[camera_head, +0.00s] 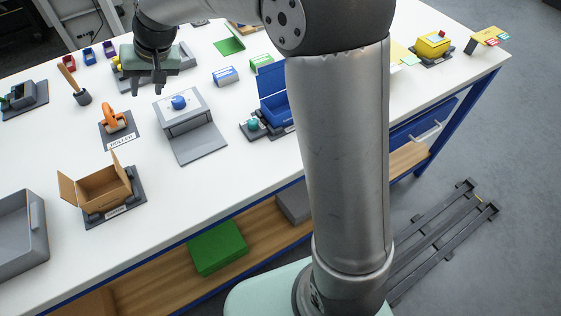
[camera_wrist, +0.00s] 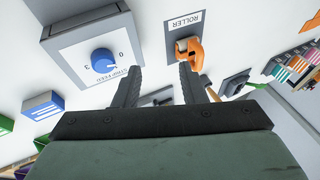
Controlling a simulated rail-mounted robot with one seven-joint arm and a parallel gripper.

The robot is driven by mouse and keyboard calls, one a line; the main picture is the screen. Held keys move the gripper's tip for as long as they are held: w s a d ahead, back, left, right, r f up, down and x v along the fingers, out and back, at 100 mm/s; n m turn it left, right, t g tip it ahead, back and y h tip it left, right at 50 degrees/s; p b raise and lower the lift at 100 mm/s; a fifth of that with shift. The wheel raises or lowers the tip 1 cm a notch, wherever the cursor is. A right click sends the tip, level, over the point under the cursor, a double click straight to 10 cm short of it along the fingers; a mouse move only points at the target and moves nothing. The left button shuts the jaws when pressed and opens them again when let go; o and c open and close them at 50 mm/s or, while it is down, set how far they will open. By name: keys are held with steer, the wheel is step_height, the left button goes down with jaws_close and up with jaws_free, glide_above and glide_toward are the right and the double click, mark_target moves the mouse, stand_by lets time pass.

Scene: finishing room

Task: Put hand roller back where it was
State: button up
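The orange hand roller (camera_head: 115,117) sits on a dark grey pad (camera_head: 117,135) with a white "ROLLER" label at its front edge. The roller (camera_wrist: 190,52) also shows in the wrist view, just beyond one fingertip, on the pad (camera_wrist: 173,42) with the label upside down. My gripper (camera_head: 148,92) is above the table, up and to the right of the roller in the head view. Its two fingers are apart with nothing between them (camera_wrist: 158,75). I see no contact between the gripper and the roller.
A grey strip feed box (camera_head: 184,110) with a blue knob stands right of the roller. A wooden-handled tool (camera_head: 68,76) stands behind it to the left. An open cardboard box (camera_head: 101,190) and a grey bin (camera_head: 20,235) are in front. White tabletop between them is clear.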

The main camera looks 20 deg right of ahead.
steer(key=s+d+f+g+h, duration=0.1)
steer(key=s+d+f+h, duration=0.1)
steer(key=s+d, duration=1)
steer(key=s+d+f+m+g+h, duration=0.1)
steer(key=s+d+f, duration=0.3)
steer(key=s+d, duration=0.7)
steer(key=s+h, duration=0.1)
steer(key=s, duration=0.5)
steer(key=shift+d+f+h, duration=0.3)
steer(key=shift+d+f, duration=0.1)
